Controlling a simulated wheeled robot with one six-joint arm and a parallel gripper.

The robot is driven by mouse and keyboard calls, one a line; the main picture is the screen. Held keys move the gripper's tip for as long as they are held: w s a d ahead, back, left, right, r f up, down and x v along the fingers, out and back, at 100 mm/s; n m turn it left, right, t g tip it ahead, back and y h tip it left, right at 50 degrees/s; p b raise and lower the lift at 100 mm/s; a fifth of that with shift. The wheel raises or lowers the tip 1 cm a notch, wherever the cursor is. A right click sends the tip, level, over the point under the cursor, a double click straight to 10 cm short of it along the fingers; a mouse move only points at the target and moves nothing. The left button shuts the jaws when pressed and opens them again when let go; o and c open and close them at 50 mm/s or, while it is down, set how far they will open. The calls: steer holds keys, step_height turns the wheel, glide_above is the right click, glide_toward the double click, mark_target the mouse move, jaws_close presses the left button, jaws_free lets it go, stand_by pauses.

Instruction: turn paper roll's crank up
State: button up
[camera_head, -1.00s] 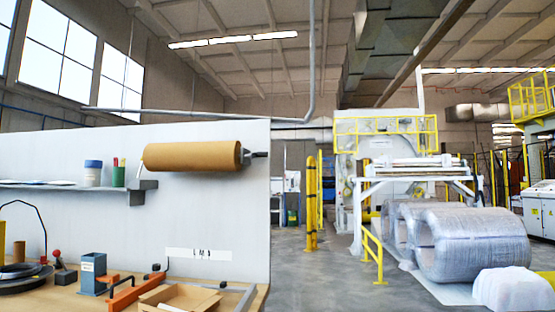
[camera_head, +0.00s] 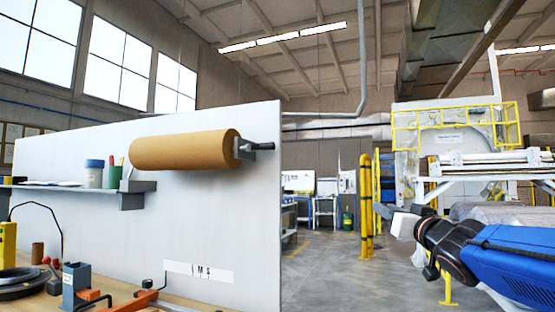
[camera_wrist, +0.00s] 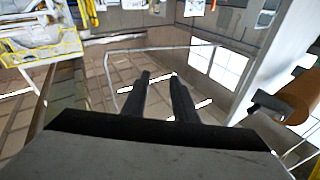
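The brown paper roll (camera_head: 185,151) is mounted level near the top of the white panel. Its dark crank (camera_head: 260,146) is at the roll's right end, with a short handle pointing right. The roll (camera_wrist: 300,95) and crank (camera_wrist: 266,104) also show at the right edge of the wrist view, tilted. My gripper (camera_head: 390,212) enters the head view from the right, well to the right of and below the crank, touching nothing. In the wrist view, its two dark fingers (camera_wrist: 160,77) stand apart with nothing between them.
Tools lie on the bench below. Yellow posts (camera_head: 366,205) stand behind. The space between my gripper and the panel is clear.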

steer(key=w+a+r+n+g+y, duration=0.1)
steer(key=w+a+r+n+y, duration=0.2)
steer(key=a+r+n+y, duration=0.5)
steer(key=n+g+y, duration=0.6)
steer(key=g+y, duration=0.3)
steer(key=g, duration=0.2)
glide_toward(278, 148)
steer(key=a+r, duration=0.1)
steer(key=a, duration=0.2)
steer(key=a+r, duration=0.1)
steer(key=a, duration=0.1)
steer(key=a+r, duration=0.1)
steer(key=a, duration=0.2)
steer(key=shift+s+a, duration=0.15)
steer(key=shift+a, duration=0.2)
jaws_close()
